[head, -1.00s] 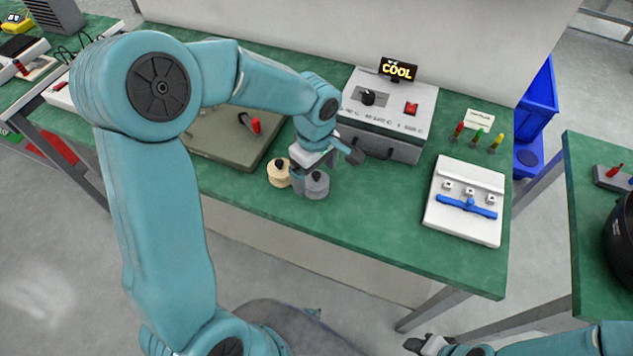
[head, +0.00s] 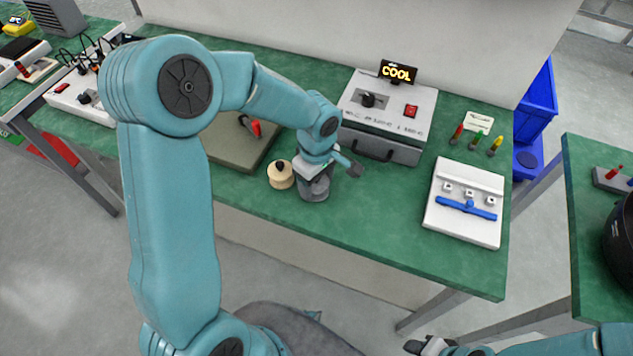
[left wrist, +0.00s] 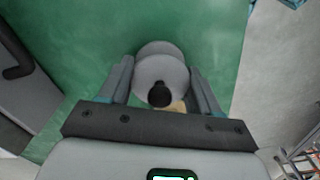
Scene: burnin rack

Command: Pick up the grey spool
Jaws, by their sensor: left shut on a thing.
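The grey spool (head: 316,188) stands on the green bench top in the head view, beside a cream spool (head: 281,175). My left gripper (head: 314,180) is over the grey spool with its fingers down around it. In the left wrist view the grey spool (left wrist: 160,68), with its black knob, sits between the two fingers of the left gripper (left wrist: 160,85), which is shut on it. I cannot tell any gap between the spool and the bench. My right gripper (head: 428,346) is at the bottom edge of the head view, only partly shown.
A grey control box (head: 385,120) with a lit COOL sign (head: 398,72) stands behind the gripper. A white tray (head: 463,225) with a blue handle lies to the right. A dark plate (head: 240,150) lies behind left. The bench front between spool and tray is clear.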

